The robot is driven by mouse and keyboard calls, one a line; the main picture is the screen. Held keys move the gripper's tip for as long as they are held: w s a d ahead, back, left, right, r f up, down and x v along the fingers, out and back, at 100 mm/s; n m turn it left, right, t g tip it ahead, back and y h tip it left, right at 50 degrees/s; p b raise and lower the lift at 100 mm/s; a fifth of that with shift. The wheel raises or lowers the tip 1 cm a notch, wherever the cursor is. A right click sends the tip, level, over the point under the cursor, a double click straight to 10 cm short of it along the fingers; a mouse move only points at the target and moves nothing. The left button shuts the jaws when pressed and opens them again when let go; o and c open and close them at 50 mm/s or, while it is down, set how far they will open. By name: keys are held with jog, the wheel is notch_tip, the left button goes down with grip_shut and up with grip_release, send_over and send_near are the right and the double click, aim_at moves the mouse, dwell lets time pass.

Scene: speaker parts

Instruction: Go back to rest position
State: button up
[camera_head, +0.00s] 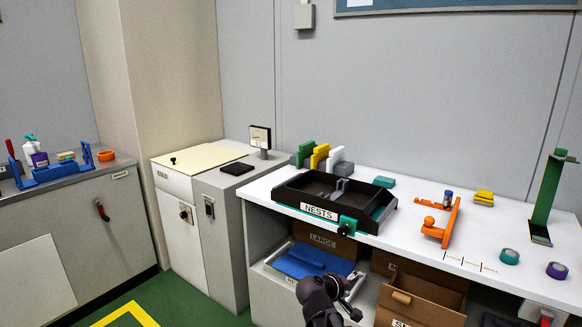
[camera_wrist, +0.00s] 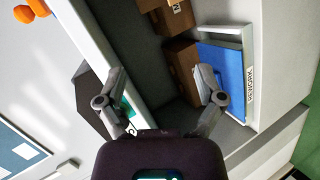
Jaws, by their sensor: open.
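My gripper (camera_head: 341,285) is in front of the white workbench (camera_head: 414,228), low by the shelf under its top. In the wrist view my gripper (camera_wrist: 166,92) has its two fingers spread wide, open and with nothing between them. A blue tray (camera_head: 300,261) lies on the shelf just behind and left of the gripper. The tray (camera_wrist: 222,75) also shows in the wrist view, right of the gripper and with a label on its edge.
A black bin labelled NESTS (camera_head: 318,211) sits on the bench top. An orange fixture (camera_head: 441,222) and a green stand (camera_head: 546,200) stand farther right. An open brown drawer box (camera_head: 425,300) juts out right of the gripper. Green floor (camera_head: 180,303) is free at left.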

jog(key=s+f+m+g+y, duration=0.5)
jog(key=s+f+g+y, duration=0.4)
jog(key=s, duration=0.5)
notch_tip(320, 180, up, 26)
jog(key=p, duration=2.7)
jog(key=shift+a+t+y, duration=0.4)
jog(key=shift+a, duration=0.05)
